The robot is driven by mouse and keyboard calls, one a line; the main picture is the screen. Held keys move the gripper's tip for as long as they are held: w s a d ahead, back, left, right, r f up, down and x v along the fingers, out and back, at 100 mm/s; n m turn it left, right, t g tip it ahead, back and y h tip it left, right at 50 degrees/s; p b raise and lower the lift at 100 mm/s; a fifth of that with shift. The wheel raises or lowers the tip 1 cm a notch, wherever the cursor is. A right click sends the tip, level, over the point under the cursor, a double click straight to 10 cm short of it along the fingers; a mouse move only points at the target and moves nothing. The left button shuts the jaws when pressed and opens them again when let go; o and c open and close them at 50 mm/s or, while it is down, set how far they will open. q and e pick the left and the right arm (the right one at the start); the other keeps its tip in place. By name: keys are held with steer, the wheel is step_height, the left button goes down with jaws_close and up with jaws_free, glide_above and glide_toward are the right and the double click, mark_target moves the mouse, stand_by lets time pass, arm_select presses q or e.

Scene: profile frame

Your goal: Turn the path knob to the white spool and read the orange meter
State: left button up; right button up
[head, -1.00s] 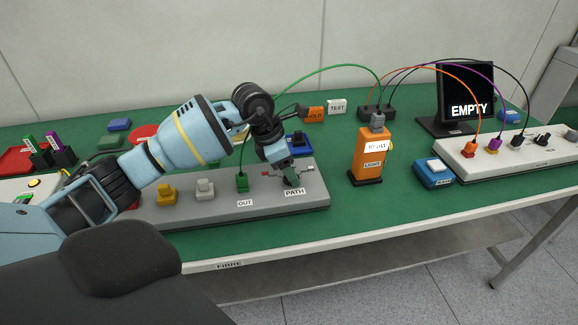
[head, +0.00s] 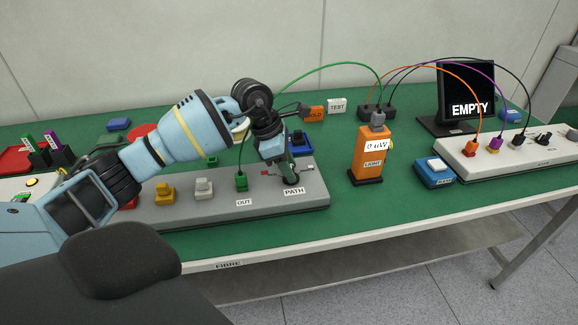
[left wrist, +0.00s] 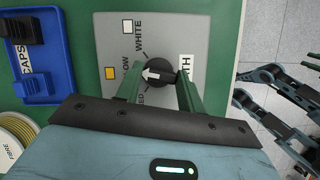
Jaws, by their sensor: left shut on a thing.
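The path knob (left wrist: 160,73) is black with a white arrow, on the grey panel (left wrist: 100,45). In the left wrist view its arrow points left, toward the yellow square (left wrist: 110,73); the white square (left wrist: 127,26) beside the word WHITE is above. My left gripper (head: 289,182) is shut on the knob, one finger on each side; in the head view it hides the knob. The orange meter (head: 371,150) stands upright right of the panel, and its white display (head: 377,145) appears to read 0 uW.
A green cable runs from the green OUT plug (head: 241,182) to a black block (head: 377,113). The monitor (head: 468,88) reads EMPTY. A blue box (head: 434,175) with a white button sits right of the meter. Green table is clear in front of the meter.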

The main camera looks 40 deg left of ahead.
arm_select(q)
steer(key=m+g+b, duration=0.1)
steer(key=m, duration=0.3)
steer(key=shift+w+h, duration=0.15)
steer(key=shift+h, duration=0.25)
steer(key=m+g+b, duration=0.1)
steer(key=m, duration=0.2)
steer(key=shift+g, duration=0.3)
steer(key=shift+m+b, duration=0.35)
steer(key=shift+m, duration=0.35)
steer(key=o, duration=1)
steer(key=v, duration=0.7)
steer(key=shift+w+a+r, duration=0.2)
steer(key=shift+a+r, duration=0.05)
steer(key=shift+r, duration=0.1)
